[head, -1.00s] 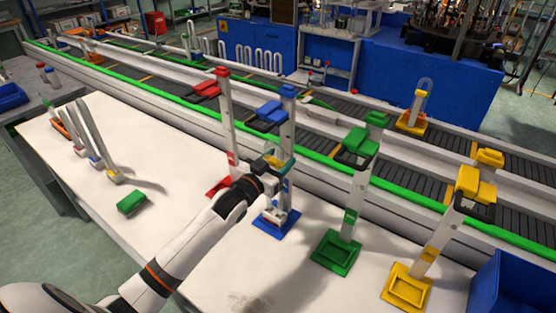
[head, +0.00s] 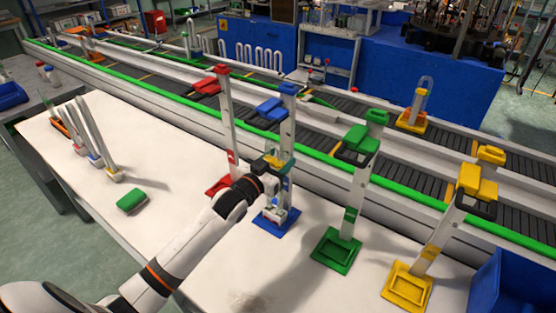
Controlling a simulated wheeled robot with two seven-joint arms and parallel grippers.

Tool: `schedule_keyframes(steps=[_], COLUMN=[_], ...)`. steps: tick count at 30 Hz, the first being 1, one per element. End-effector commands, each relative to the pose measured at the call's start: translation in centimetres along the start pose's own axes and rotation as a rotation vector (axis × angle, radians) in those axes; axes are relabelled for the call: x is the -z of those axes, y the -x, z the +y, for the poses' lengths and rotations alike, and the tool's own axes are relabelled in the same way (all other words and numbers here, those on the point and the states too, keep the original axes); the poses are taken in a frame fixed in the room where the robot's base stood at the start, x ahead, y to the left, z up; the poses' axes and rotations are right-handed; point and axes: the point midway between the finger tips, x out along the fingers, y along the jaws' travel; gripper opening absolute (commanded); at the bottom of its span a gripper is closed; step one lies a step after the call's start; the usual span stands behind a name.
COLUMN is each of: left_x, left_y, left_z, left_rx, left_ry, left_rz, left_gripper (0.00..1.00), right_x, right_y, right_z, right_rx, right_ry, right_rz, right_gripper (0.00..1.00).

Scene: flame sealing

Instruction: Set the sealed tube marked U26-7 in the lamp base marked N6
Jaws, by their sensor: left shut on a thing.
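My left gripper (head: 272,172) is shut on a small glassy tube, mostly hidden by the fingers, beside the upright of the blue stand (head: 276,222). I cannot read any marking on it. Which lamp base is marked N6 cannot be told, as no markings are legible. On the conveyor, a yellow base (head: 411,125) bears an upright clear tube (head: 425,88), and a green base with a tube (head: 189,56) stands farther back. A loose green block (head: 132,200) lies on the white table. My right gripper is not in view.
Red (head: 219,187), green (head: 336,250) and yellow (head: 407,287) stands flank the blue one. Several tall tubes with coloured bases (head: 115,175) stand at the table's left. A blue bin (head: 500,290) is at the lower right. The table's (head: 165,225) left middle is mostly clear.

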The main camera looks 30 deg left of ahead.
Motion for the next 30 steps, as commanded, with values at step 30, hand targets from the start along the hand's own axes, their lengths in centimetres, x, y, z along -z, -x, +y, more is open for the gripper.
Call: schedule_keyframes(steps=[30], left_x=[1.4], left_y=[0.0], left_z=[0.0], left_rx=[0.0], left_ry=[0.0], left_rz=[0.0], left_gripper=[0.3], right_x=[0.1], right_y=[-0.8], right_z=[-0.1], right_rx=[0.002], right_ry=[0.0], right_rz=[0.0], right_gripper=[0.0])
